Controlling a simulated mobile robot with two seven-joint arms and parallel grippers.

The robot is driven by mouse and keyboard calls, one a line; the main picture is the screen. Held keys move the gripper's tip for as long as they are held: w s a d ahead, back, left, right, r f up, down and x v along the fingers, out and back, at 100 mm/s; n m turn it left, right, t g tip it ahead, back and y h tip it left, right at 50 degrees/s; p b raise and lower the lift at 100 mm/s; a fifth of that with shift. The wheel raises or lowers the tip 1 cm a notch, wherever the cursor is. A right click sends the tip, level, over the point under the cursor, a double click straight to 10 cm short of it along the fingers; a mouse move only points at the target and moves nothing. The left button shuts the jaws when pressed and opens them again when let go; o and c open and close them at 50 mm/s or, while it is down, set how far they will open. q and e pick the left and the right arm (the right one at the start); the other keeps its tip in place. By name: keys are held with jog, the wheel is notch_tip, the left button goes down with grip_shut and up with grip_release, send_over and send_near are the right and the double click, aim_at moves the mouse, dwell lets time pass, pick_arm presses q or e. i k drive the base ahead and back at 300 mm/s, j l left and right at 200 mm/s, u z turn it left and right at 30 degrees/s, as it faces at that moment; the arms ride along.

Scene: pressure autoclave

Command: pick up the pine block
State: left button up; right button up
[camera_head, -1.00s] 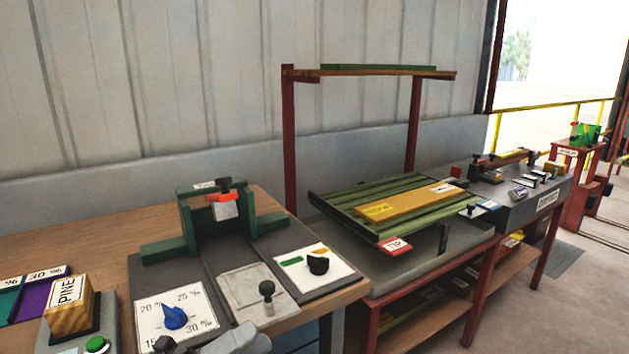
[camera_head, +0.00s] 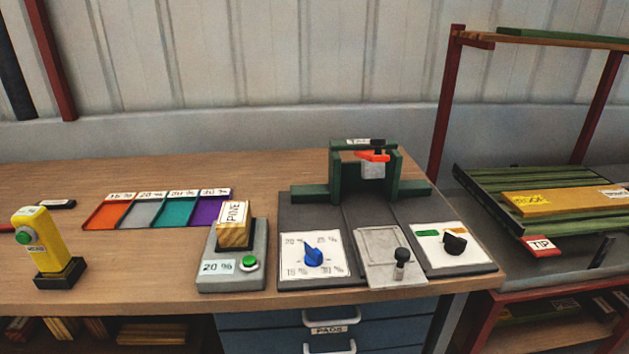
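The pine block (camera_head: 234,232) is a small wooden block with a white label reading PINE. It sits upright on a grey stand (camera_head: 231,272) that has a green button and a label reading 20 %. The stand is on the wooden bench, left of the panel with the blue dial. Nothing is touching the block from above. Neither of my grippers shows in the head view now.
A yellow device (camera_head: 38,241) stands at the left on the bench. Coloured trays (camera_head: 112,212) lie behind the stand. A green press frame (camera_head: 363,175) and the blue dial (camera_head: 313,254) are to the right. Bare bench (camera_head: 140,270) lies left of the stand.

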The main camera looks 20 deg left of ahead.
aim_at(233, 227)
jog(key=u, duration=1.25)
